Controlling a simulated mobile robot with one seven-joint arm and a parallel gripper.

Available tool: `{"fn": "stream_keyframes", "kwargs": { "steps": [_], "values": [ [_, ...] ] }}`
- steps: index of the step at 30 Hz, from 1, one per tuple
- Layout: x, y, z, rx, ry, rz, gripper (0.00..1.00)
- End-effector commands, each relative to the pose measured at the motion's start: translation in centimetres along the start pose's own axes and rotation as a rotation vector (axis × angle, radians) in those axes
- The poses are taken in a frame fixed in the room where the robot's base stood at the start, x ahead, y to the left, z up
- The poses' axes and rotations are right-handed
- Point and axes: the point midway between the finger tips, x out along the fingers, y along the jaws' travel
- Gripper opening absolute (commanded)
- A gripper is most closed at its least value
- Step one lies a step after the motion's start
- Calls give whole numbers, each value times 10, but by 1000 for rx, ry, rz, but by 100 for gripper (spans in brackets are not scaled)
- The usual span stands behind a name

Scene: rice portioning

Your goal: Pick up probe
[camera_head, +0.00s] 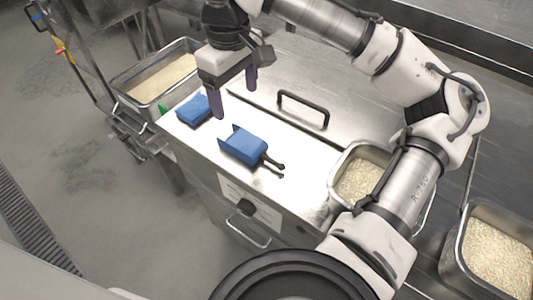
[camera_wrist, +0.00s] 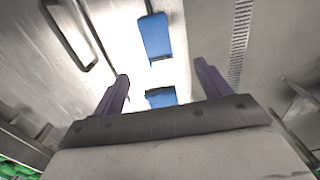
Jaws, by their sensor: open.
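I cannot pick out a probe for certain. A small green item (camera_head: 162,108) shows at the left edge of the steel top, too small to identify. A blue scoop (camera_head: 243,146) with a dark handle lies on the steel top; it also shows in the wrist view (camera_wrist: 155,36). My gripper (camera_head: 235,101) is open and empty, fingers down, above the top near the two blue things. Its fingers also show in the wrist view (camera_wrist: 161,70).
A lid handle (camera_head: 303,108) stands up from the steel top to the right. Rice pans stand at the left (camera_head: 163,78), at the right (camera_head: 361,178) and at the far right (camera_head: 497,250). A knob (camera_head: 246,207) is on the front panel.

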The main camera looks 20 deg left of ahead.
Motion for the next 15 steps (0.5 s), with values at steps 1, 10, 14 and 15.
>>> {"fn": "stream_keyframes", "kwargs": {
  "steps": [1,10,14,15],
  "values": [
    [8,0,0,0,-1,1,76],
    [45,0,1,-1,-3,0,76],
    [70,0,1,-2,-3,0,76],
    [76,0,1,-1,-3,0,76]
  ]
}}
